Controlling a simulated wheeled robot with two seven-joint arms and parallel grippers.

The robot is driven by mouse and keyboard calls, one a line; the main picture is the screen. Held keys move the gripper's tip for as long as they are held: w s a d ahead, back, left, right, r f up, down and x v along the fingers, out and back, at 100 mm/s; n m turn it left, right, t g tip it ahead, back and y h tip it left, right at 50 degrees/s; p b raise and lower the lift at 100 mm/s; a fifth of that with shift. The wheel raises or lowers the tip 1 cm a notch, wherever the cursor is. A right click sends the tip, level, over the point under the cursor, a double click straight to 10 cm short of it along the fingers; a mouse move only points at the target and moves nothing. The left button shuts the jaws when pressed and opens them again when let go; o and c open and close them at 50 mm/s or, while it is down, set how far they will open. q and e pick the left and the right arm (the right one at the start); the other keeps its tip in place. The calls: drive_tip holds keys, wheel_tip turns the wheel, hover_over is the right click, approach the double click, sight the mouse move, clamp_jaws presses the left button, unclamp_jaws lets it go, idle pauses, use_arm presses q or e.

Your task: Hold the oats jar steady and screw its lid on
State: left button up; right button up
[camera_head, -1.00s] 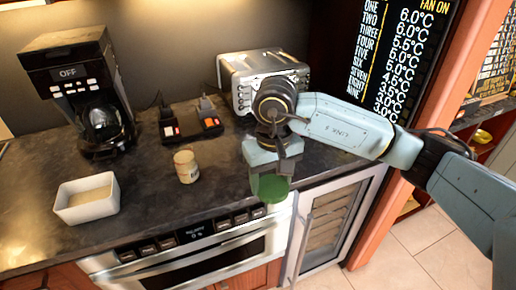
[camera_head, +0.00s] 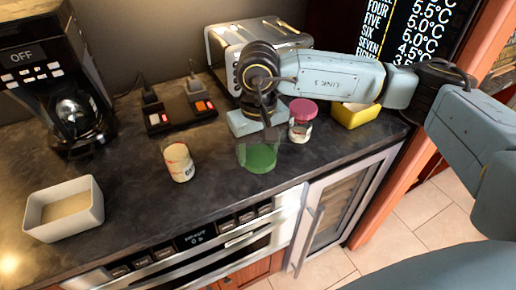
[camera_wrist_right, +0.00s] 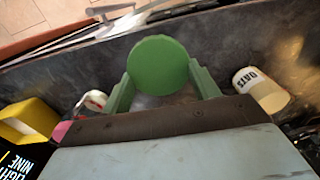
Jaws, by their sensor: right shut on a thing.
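The oats jar (camera_head: 180,162) stands upright on the dark counter, left of my right gripper in the head view. It is short, with a cream and tan body, and no green lid sits on it. Its "OATS" label shows in the right wrist view (camera_wrist_right: 258,88). My right gripper (camera_head: 258,150) is shut on a round green lid (camera_head: 258,158) at the lid's rim. In the right wrist view the lid (camera_wrist_right: 158,64) shows its flat face between the two fingers. The lid is apart from the jar, over the counter. My left gripper is in neither view.
A pink-lidded jar (camera_head: 302,118) and a yellow container (camera_head: 355,115) stand right of my right gripper. A toaster (camera_head: 255,45) is behind it. A white bin (camera_head: 64,210), a coffee maker (camera_head: 62,85) and a black switch box (camera_head: 180,112) stand left and behind. Counter between jar and lid is clear.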

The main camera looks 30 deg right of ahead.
drive_tip(key=shift+a+r, duration=0.1)
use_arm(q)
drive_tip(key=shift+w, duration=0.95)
use_arm(e)
drive_tip(key=w+a+r+m, duration=0.5)
drive_tip(key=a+m, duration=0.1)
drive_tip(key=a, duration=0.1)
drive_tip(key=w+a+r+m, duration=0.4)
drive_tip(key=a+r+m, duration=0.1)
drive_tip(key=a+m, duration=0.2)
drive_tip(key=shift+w+a+r+m, duration=0.3)
drive_tip(key=shift+w+a, duration=0.1)
drive_tip(key=shift+a, duration=0.35)
drive_tip(key=shift+f, duration=0.1)
drive_tip(key=shift+f, duration=2)
